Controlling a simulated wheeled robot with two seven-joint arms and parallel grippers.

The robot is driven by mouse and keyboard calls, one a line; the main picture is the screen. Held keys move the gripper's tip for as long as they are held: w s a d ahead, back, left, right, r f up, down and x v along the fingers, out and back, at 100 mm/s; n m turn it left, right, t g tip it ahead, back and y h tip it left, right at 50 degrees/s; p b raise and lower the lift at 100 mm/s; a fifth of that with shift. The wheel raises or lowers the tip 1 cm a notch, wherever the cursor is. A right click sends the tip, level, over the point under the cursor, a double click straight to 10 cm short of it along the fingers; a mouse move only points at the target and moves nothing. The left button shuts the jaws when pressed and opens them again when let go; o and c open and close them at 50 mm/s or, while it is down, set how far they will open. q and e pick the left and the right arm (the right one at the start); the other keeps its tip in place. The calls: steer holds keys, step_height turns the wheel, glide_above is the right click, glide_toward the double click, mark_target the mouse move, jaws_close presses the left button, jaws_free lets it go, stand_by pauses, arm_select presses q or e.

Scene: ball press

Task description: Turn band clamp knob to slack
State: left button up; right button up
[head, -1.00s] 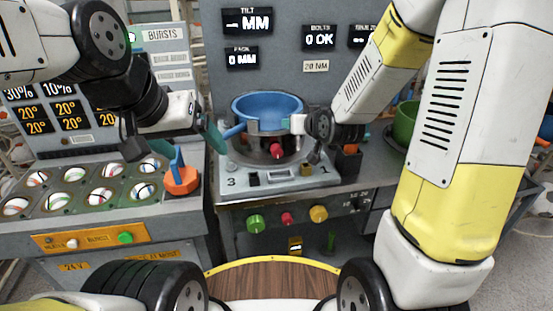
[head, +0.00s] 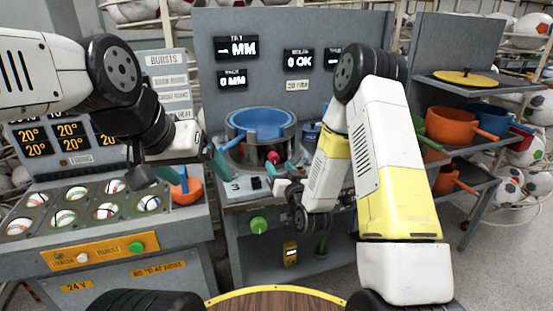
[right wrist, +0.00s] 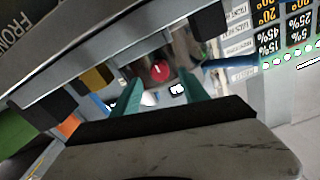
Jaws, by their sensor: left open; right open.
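The red knob (head: 273,157) sits on the front of the metal band around the blue pan (head: 262,120) in the press. It also shows in the right wrist view (right wrist: 160,70), beyond and roughly between the fingertips. My right gripper (head: 285,181) is in front of the press, low and near the knob; its two teal fingers (right wrist: 160,95) are open with nothing between them, and the knob looks apart from them. My left gripper (head: 193,170) is open and empty, left of the press, with one teal finger near the pan's blue handle.
An orange pan (head: 186,187) stands left of the press. A ball tray (head: 75,207) fills the left console. Orange pans (head: 452,130) stand on the right shelf. My right forearm covers the press's right side.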

mark_target(275, 160)
steer(key=shift+x, duration=1.95)
jaws_close()
